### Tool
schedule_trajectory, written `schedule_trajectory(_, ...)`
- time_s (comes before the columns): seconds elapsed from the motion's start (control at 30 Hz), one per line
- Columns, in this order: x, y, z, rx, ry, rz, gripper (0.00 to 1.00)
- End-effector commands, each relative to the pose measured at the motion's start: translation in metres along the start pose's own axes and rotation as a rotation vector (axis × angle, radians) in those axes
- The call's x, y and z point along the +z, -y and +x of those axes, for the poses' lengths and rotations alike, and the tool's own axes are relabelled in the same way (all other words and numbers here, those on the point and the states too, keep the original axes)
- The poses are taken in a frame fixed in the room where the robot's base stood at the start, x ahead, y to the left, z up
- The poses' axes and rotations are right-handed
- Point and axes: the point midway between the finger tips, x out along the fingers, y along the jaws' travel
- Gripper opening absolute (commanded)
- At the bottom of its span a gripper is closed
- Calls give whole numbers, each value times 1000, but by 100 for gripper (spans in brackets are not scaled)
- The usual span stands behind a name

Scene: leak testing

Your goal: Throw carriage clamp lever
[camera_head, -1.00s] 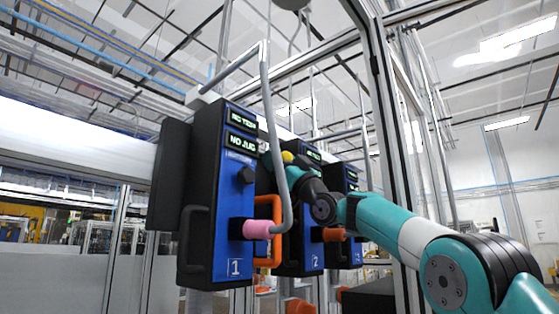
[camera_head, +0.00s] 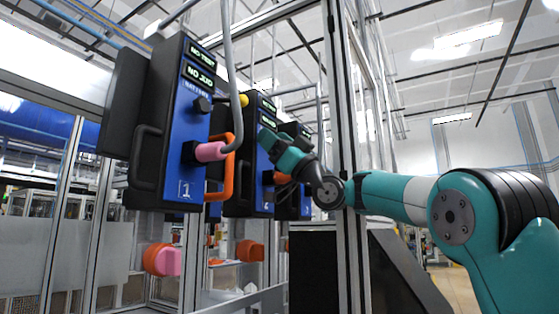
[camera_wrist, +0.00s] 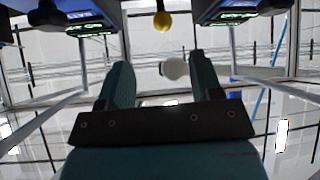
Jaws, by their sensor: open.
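A lever with a yellow ball knob (camera_head: 244,100) shows between test units 1 and 2. The yellow knob also hangs at the top middle of the wrist view (camera_wrist: 162,20), beyond the fingertips. My gripper (camera_wrist: 160,60) is open, with nothing between its fingers. A pale round thing (camera_wrist: 175,68) shows behind the gap; I cannot tell what it is. In the head view my gripper (camera_head: 268,138) is small beside unit 2, its fingertips unclear. I cannot tell for certain which part is the carriage clamp lever.
Blue and black test unit 1 (camera_head: 186,165) stands nearest, with a pink plug (camera_head: 210,151), a grey hose and an orange handle (camera_head: 228,185). Unit 2 (camera_head: 263,190) and another stand behind. A metal post (camera_head: 335,100) rises beside my arm. Pink and orange fittings (camera_head: 163,259) sit below.

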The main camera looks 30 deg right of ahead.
Motion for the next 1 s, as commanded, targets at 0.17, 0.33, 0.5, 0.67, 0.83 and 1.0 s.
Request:
schedule_trajectory(0.17,1,0,-16,0,1,1,59)
schedule_trajectory(0.33,0,0,-17,0,0,0,59)
schedule_trajectory(0.5,0,0,-17,0,1,1,50)
schedule_trajectory(0.67,22,-1,-23,30,73,18,13)
schedule_trajectory(0.83,117,5,-67,151,410,99,0)
schedule_trajectory(1.0,234,48,-194,312,975,231,0)
